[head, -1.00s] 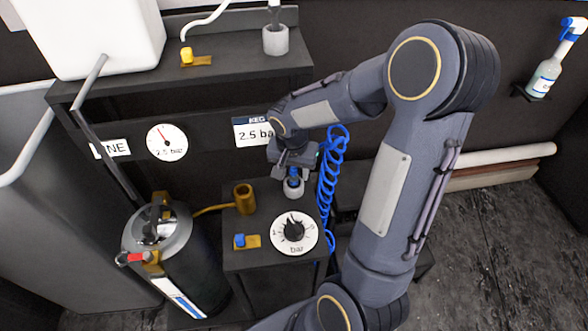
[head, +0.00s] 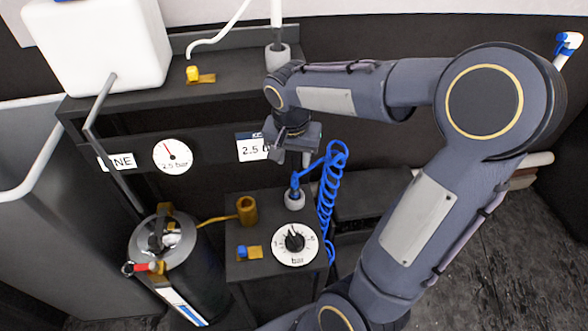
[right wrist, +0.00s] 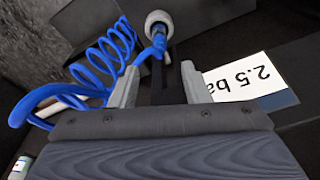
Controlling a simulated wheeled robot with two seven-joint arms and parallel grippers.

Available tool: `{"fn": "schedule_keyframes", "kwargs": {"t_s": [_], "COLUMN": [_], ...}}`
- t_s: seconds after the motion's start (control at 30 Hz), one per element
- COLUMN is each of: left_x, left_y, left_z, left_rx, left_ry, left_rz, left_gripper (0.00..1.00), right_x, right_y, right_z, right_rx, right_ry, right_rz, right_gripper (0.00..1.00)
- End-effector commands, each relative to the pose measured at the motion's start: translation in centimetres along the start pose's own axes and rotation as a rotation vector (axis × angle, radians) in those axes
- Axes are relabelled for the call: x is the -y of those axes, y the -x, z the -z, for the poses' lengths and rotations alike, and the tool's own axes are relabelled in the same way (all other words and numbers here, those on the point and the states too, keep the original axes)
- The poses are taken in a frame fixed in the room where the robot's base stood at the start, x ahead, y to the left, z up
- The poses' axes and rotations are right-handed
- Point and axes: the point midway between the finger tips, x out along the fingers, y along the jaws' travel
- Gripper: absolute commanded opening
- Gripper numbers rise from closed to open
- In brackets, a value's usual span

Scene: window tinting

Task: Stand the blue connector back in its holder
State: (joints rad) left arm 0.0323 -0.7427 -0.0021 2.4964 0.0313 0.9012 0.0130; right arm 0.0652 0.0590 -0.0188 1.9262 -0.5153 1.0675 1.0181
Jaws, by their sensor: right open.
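The blue connector (head: 295,187) stands in its light grey round holder (head: 294,202) on the small dark stand, with its blue coiled hose (head: 331,195) running off to the right. It looks roughly upright. In the right wrist view, the connector (right wrist: 158,40) is seated in the pale holder (right wrist: 159,19) beyond the fingertips. My right gripper (head: 293,157) is open and empty, above the connector and apart from it. Its two fingers also show in the right wrist view (right wrist: 158,84), with a gap between them. My left gripper is not in view.
The stand also bears a brass cup (head: 246,210), a blue-topped brass fitting (head: 248,252) and a bar dial (head: 295,244). A dark cylinder (head: 165,243) stands at its left. Above is a shelf (head: 225,83) with a white container (head: 98,45) and another grey holder (head: 285,58).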

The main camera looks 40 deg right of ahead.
Motion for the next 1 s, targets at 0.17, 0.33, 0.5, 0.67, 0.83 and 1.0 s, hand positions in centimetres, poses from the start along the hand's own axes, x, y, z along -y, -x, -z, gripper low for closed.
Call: {"fn": "schedule_keyframes", "kwargs": {"t_s": [0.17, 0.33, 0.5, 0.67, 0.83, 1.0], "left_x": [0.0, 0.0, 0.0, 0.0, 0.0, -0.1], "left_y": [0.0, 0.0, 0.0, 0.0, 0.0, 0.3], "left_z": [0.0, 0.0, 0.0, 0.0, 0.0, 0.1], "left_rx": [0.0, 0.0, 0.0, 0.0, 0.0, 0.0], "left_ry": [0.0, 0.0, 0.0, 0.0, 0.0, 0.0], "left_rz": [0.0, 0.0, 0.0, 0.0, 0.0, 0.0], "left_gripper": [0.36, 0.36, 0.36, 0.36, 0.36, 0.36], "right_x": [-1.7, -3.5, -4.3, -4.4, -4.4, -4.4], "right_y": [2.6, 4.6, 5.0, 5.0, 5.0, 5.3], "right_z": [-4.1, -10.9, -15.9, -17.8, -17.9, -17.8], "right_rx": [0.017, -0.011, -0.087, -0.132, -0.135, -0.135], "right_ry": [0.146, 0.396, 0.587, 0.666, 0.675, 0.674], "right_rz": [0.133, 0.357, 0.525, 0.588, 0.592, 0.591], "right_gripper": [0.43, 0.43, 0.43, 0.43, 0.43, 0.43]}}
